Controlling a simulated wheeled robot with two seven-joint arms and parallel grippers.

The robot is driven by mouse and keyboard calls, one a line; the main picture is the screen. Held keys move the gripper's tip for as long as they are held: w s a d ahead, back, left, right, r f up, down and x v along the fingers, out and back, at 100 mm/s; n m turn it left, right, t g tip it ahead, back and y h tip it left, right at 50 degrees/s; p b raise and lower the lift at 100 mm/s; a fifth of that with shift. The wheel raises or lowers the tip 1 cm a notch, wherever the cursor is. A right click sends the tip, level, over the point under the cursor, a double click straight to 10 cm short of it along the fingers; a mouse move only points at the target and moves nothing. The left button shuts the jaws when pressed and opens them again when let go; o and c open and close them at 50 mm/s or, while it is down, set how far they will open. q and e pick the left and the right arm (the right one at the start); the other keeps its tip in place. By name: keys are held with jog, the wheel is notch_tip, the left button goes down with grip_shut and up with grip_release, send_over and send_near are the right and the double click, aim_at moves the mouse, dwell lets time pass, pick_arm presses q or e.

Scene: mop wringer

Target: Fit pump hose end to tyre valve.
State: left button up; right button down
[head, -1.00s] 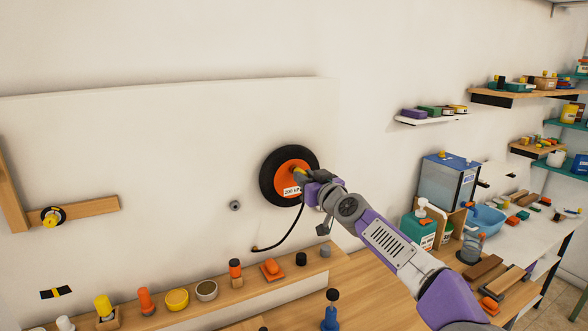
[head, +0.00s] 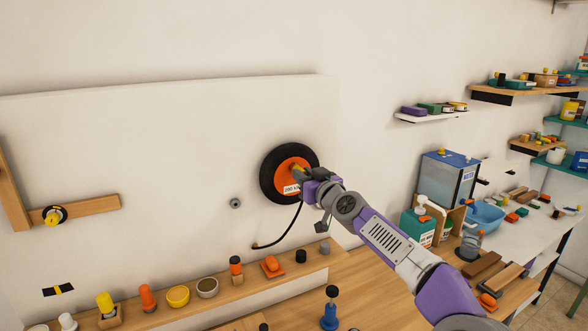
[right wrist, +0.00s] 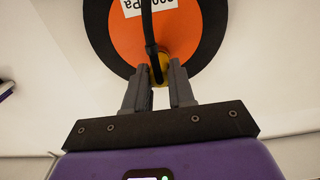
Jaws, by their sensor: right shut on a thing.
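The tyre (head: 268,184), black around an orange hub (head: 284,165) with a white pressure label, is mounted on the pale wall board. My right gripper (head: 303,174) is in front of the hub. In the right wrist view its fingers (right wrist: 160,80) are shut around the yellow hose end (right wrist: 163,66), which lies against the hub's lower part as seen there. The black hose (head: 291,229) hangs from the gripper in a curve to the lower board; it also crosses the hub in the right wrist view (right wrist: 149,28). The valve is hidden, so I cannot tell whether the hose end sits on it.
A small grey knob (head: 235,203) is on the board left of the tyre. Below, a wooden ledge (head: 215,301) carries several coloured knobs and cups. A blue pump-like piece (head: 329,315) stands on the bench. The board around the tyre is otherwise clear.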

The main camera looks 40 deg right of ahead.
dwell(0.4)
jog(key=c, duration=0.9)
grip_release()
jog(key=shift+w, duration=0.1)
jog(key=shift+o, duration=0.2)
jog(key=b+v, duration=0.2)
jog(key=v, duration=0.5)
jog(key=shift+s, duration=0.3)
